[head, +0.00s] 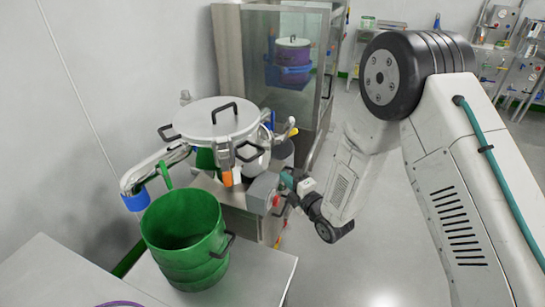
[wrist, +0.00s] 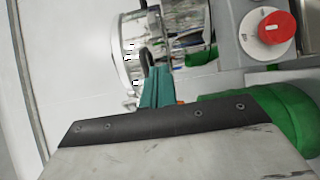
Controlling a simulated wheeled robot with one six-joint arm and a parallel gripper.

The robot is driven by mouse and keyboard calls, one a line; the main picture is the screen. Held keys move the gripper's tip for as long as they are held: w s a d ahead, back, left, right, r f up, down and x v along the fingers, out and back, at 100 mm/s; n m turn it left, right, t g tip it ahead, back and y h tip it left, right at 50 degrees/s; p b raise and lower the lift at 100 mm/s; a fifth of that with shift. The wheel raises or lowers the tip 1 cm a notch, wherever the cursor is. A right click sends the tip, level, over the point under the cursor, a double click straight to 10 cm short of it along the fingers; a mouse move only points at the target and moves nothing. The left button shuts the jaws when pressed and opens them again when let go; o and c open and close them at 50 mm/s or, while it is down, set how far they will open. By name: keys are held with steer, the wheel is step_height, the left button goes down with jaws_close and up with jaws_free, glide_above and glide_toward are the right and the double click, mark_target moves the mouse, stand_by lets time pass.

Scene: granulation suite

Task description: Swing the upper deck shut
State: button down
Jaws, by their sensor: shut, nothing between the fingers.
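The upper deck (head: 205,122) is a round silver lid-like disc with black handles, at the left centre of the head view. It sits above the sifter's body. I cannot tell whether a gap remains under its rim. A clamp with an orange tip (head: 227,178) hangs below its front edge. My gripper (head: 287,180) is shut and empty, to the right of and below the deck, close to a grey control box (head: 262,193). In the wrist view my teal fingers (wrist: 156,80) are together in front of a shiny metal cylinder (wrist: 170,38); contact is unclear.
A red knob (wrist: 277,27) is on the control box. An open green drum (head: 187,240) stands below the curved silver spout (head: 155,167). A wall is close on the left. A glass-fronted cabinet (head: 272,45) stands behind. The floor at the right is clear.

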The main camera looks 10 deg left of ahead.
steer(key=w+d+x, duration=0.2)
steer(key=x, duration=1)
steer(key=shift+w+a, duration=0.1)
steer(key=shift+w, duration=0.1)
